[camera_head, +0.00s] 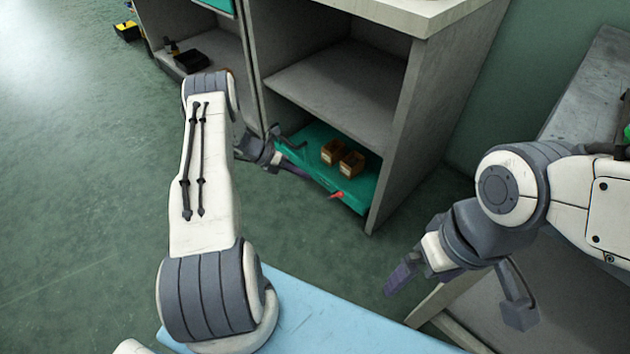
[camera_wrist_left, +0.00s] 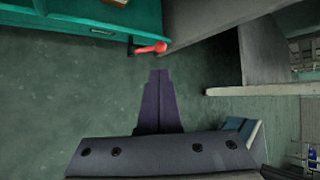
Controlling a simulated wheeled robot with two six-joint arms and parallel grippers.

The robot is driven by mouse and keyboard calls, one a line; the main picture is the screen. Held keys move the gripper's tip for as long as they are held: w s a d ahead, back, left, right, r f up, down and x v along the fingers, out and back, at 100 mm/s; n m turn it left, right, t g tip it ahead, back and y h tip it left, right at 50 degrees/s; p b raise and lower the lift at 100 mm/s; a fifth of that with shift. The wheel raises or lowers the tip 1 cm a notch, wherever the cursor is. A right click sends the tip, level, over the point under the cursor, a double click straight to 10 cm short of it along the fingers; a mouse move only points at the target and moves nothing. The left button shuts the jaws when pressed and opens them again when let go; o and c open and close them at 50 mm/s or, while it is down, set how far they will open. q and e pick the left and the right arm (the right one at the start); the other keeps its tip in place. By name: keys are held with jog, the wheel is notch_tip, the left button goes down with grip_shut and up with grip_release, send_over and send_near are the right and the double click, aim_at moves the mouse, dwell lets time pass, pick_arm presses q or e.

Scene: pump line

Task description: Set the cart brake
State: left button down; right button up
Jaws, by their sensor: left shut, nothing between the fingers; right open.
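A green cart (camera_head: 310,148) stands low in the bay under the grey bench. A small red lever (camera_head: 337,195) sticks out at its front edge; I take it for the brake. In the left wrist view the red lever (camera_wrist_left: 152,47) points right from a dark mount on the green front. My left gripper (camera_head: 326,187) is shut and empty, close to the lever. In the left wrist view its fingertips (camera_wrist_left: 160,72) lie just below the lever in the picture, with a visible gap. My right gripper (camera_head: 459,298) is open and empty, away from the cart at the right.
Two brown boxes (camera_head: 343,157) sit on the cart. The bench's grey side panel (camera_head: 425,120) stands right beside the cart. Another grey bench (camera_head: 590,95) is at the right. Dark items (camera_head: 187,60) lie in the left bay. The green floor in front is clear.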

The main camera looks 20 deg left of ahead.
aim_at(338, 193)
pick_arm(q)
jog(key=b+x, duration=0.6)
jog(key=x, duration=0.7)
pick_arm(e)
notch_tip(338, 193, down, 6)
jog(key=shift+f, duration=0.15)
